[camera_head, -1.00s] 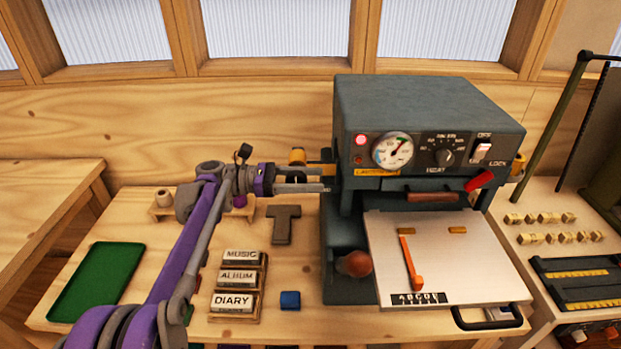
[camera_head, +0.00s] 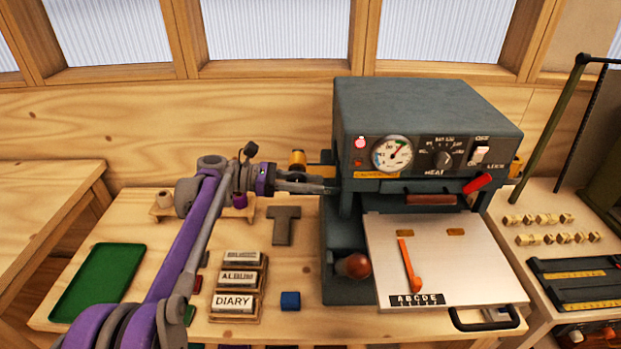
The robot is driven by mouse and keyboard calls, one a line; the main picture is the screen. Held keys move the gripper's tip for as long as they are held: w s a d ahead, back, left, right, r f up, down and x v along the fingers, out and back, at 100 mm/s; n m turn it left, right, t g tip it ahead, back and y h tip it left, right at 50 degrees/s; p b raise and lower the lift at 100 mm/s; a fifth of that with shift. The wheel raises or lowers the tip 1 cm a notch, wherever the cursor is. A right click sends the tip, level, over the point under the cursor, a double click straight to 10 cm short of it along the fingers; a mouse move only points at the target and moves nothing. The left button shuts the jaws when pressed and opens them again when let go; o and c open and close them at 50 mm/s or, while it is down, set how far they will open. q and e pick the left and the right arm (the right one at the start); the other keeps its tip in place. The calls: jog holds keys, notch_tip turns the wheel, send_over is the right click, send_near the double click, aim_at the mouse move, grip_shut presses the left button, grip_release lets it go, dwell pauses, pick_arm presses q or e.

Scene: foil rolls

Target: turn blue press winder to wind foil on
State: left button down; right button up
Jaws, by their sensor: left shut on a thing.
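The blue-grey press (camera_head: 430,115) stands on the wooden bench, with a lit red lamp, a dial gauge and a heat knob on its front. A yellow-orange foil roll end (camera_head: 297,157) shows at its upper left side. My left gripper (camera_head: 325,187) reaches in from the left, just below that roll end. Its fingers are shut on the winder at the press's left side; the winder itself is mostly hidden by the fingers and the press edge. My right gripper is not in view.

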pick_arm(q)
jog(key=y, duration=0.1)
jog(key=f+y+p, duration=0.1)
jog(key=shift+y, duration=0.4)
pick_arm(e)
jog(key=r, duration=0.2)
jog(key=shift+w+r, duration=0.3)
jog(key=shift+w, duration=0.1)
pick_arm(q)
jog(key=c, duration=0.6)
grip_release()
jog(key=shift+c, duration=0.2)
jog(key=shift+a+r, duration=0.1)
jog(key=v, duration=1)
jog(key=shift+a+r, duration=0.15)
jog(key=shift+a, duration=0.2)
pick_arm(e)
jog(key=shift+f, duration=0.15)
